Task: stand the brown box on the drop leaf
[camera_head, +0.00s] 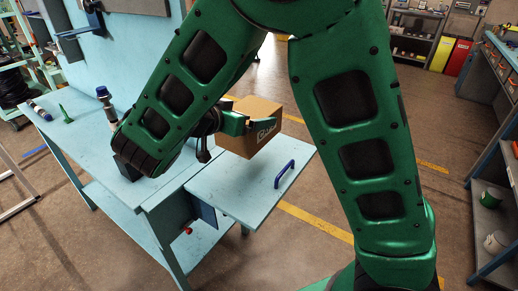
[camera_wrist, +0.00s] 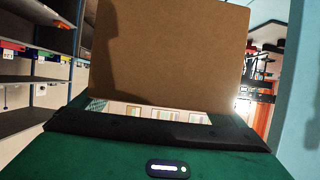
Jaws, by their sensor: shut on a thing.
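My gripper (camera_head: 240,124) is shut on the box from the left. Whether the box touches the leaf or hangs above it cannot be told. In the wrist view the box (camera_wrist: 170,52) fills the upper middle, held beyond the green gripper body (camera_wrist: 160,140). The fingertips are partly hidden.
The light-blue bench (camera_head: 85,135) holds a green pointed item (camera_head: 66,113) and a blue-capped item (camera_head: 103,93). Shelving (camera_head: 490,215) stands at the right. The near part of the leaf is clear.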

